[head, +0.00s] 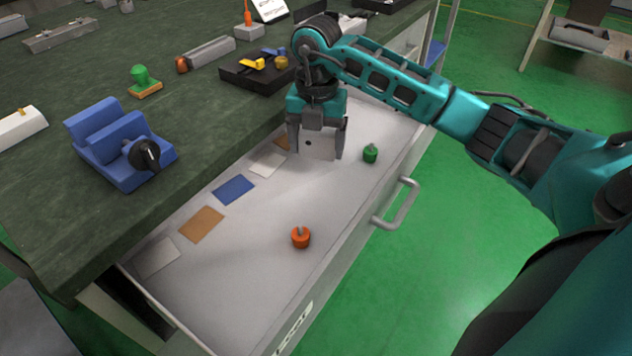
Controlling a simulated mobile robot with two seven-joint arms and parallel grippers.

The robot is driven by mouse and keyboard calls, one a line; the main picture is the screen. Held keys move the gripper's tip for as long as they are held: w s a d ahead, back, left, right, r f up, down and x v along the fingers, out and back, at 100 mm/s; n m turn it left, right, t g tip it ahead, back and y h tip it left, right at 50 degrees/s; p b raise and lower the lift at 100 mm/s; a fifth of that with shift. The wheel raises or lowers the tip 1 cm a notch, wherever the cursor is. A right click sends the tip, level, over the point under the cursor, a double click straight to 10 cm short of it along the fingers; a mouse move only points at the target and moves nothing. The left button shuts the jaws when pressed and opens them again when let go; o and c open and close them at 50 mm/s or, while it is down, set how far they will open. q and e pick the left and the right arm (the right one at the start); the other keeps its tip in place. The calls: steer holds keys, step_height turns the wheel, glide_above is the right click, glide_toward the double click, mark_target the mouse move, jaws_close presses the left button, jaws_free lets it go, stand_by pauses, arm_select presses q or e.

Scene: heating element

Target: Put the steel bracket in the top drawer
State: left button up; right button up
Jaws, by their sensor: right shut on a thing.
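The steel bracket (320,146) is a grey metal plate with a small hole. My right gripper (318,140) points down and is shut on it, over the far part of the open top drawer (250,270). I cannot tell whether the bracket touches the drawer floor. The drawer is pulled out from under the green-topped workbench, with its handle (398,204) at the right. My left gripper is not in view.
In the drawer are an orange knob (300,237), a green knob (370,153) and several flat coloured pieces, including a blue one (233,190). On the bench (60,200) stand a blue fixture (118,145), a black tray (240,76) and a green-handled piece (143,80).

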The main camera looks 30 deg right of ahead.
mark_target(317, 158)
step_height(317, 158, down, 5)
steer(key=shift+f+b, duration=0.2)
steer(key=shift+b, duration=0.2)
steer(key=shift+f+b, duration=0.45)
steer(key=shift+f, duration=1.65)
steer(key=shift+f, duration=0.1)
steer(key=o, duration=1.1)
steer(key=shift+o, duration=0.2)
step_height(317, 158, up, 12)
steer(key=p, duration=0.2)
steer(key=shift+p, duration=0.4)
